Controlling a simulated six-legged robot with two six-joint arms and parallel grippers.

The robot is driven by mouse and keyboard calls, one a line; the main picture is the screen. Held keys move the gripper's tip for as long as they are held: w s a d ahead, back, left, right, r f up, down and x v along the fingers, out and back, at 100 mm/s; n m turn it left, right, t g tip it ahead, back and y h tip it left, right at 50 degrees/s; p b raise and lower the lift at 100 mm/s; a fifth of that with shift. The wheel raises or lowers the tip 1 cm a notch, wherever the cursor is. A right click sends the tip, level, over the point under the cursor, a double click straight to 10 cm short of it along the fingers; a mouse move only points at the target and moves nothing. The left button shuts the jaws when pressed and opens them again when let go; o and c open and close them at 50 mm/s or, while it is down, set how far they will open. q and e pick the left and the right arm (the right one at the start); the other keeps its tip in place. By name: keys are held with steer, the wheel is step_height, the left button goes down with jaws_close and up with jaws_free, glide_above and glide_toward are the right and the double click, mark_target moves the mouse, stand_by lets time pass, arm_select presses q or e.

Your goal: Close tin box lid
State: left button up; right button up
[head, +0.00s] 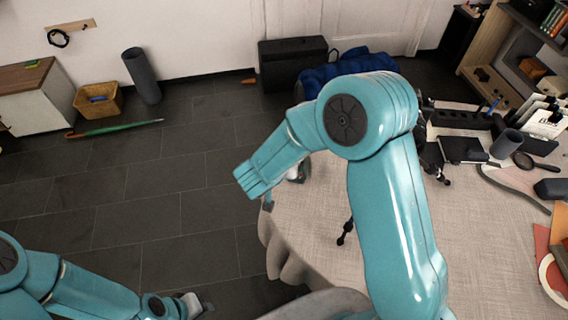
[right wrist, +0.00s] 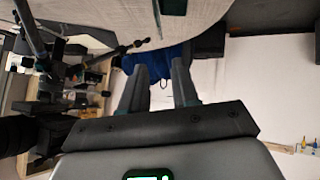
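I cannot make out a tin box or its lid for sure in either view. In the right wrist view, a dark green-edged piece (right wrist: 173,6) shows at the top edge against the table cloth; I cannot tell what it is. My right gripper (right wrist: 159,68) has its two fingers apart with nothing between them, beside the table's edge. In the head view my right arm hides most of that gripper and part of the table. My left gripper (head: 192,305) is low at the bottom left, over the floor and away from the table; its finger opening is unclear.
The cloth-covered round table (head: 480,240) fills the right. A black tripod foot (head: 345,232) shows on it, with a grey cup (head: 506,143) and magnifying glass (head: 535,163) farther right. A blue bag (head: 350,65) and black case (head: 292,62) stand behind.

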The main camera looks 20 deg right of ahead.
steer(key=v, duration=0.4)
steer(key=shift+c, duration=0.3)
